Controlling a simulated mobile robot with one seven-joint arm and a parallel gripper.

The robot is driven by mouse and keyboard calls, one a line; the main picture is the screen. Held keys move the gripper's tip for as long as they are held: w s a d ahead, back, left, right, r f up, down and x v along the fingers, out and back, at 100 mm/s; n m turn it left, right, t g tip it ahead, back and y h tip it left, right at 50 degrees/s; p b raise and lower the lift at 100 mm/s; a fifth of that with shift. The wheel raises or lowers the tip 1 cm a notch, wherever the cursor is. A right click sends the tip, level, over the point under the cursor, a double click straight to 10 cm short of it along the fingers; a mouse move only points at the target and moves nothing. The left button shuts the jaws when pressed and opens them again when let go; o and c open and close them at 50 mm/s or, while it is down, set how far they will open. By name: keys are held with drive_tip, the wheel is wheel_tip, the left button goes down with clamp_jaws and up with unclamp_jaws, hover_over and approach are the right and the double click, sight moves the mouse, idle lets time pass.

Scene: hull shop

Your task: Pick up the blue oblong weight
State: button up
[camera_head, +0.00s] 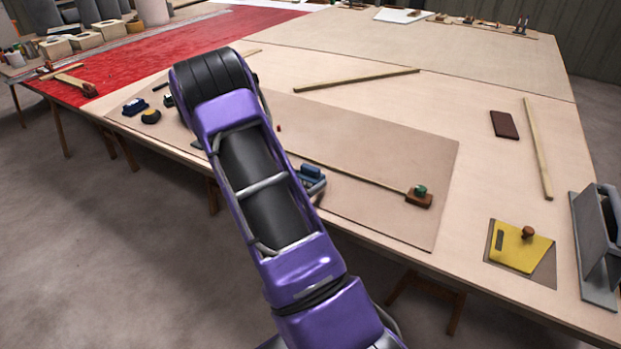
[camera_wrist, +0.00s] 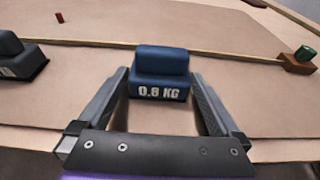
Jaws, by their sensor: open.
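The blue oblong weight (camera_wrist: 160,62), marked 0.8 KG, is straight ahead in the wrist view. It has a raised block on a wider base and sits upright on the brown sheet. My gripper (camera_wrist: 160,80) is open, with one finger to each side of the weight. Gaps show between the fingers and its base. In the head view part of the weight (camera_head: 312,170) shows just right of my arm, which hides most of my gripper.
A thin wooden batten (camera_head: 360,180) lies behind the weight, ending near a wooden block with a green knob (camera_head: 419,197). A dark weight (camera_wrist: 22,58) stands to the left. A yellow plate (camera_head: 520,247) and a grey metal stand (camera_head: 598,250) are at right.

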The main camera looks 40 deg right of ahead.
drive_tip(key=shift+x, duration=1.35)
drive_tip(key=c, duration=1.6)
drive_tip(key=shift+r, duration=0.15)
